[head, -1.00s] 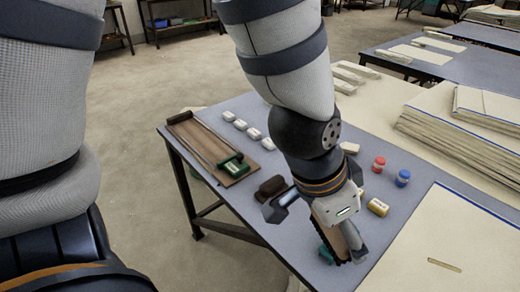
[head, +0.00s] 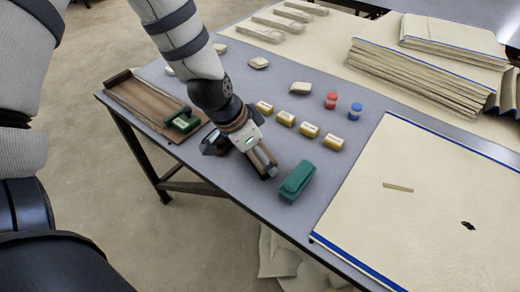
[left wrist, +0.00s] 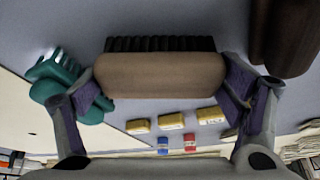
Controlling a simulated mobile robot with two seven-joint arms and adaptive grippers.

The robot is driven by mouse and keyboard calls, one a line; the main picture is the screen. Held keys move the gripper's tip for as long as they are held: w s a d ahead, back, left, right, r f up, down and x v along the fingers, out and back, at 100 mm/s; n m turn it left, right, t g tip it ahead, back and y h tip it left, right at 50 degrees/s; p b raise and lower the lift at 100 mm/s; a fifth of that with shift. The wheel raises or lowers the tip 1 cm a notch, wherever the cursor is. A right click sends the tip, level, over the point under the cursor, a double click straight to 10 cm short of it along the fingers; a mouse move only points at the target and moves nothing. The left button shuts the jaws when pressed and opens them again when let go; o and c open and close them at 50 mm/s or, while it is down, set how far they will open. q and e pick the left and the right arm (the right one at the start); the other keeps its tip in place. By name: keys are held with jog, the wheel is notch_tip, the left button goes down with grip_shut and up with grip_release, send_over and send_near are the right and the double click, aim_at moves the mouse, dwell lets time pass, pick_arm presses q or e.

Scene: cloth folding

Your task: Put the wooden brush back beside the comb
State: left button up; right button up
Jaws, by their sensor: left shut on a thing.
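The wooden brush (left wrist: 160,75), a brown block with dark bristles, is gripped end to end by my left gripper (left wrist: 166,90). In the head view, my left gripper (head: 239,158) is low over the table, and part of the brush (head: 262,158) shows at its fingers. I cannot tell whether the brush touches the table. A green object (head: 297,181) lies to its right, apart from it; it also shows in the left wrist view (left wrist: 60,85). I cannot clearly identify a comb. My right gripper is not in view.
A dark brown rounded object (left wrist: 290,35) is close to the gripper. A wooden tray (head: 135,95) holding a green-handled item (head: 184,123) is at left. Several yellow blocks (head: 287,117), a red jar (head: 331,99) and a blue jar (head: 355,110) stand behind.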

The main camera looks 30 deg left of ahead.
pick_arm(q)
jog(key=o, duration=1)
jog(key=shift+f, duration=0.1)
jog(key=shift+o, duration=0.2)
jog(key=v, duration=0.2)
jog(key=p+v, duration=0.1)
jog(key=v, duration=0.3)
jog(key=shift+w, duration=0.3)
jog(key=v, duration=0.6)
jog(key=shift+s+r+p, duration=0.2)
jog(key=shift+s+p, duration=0.15)
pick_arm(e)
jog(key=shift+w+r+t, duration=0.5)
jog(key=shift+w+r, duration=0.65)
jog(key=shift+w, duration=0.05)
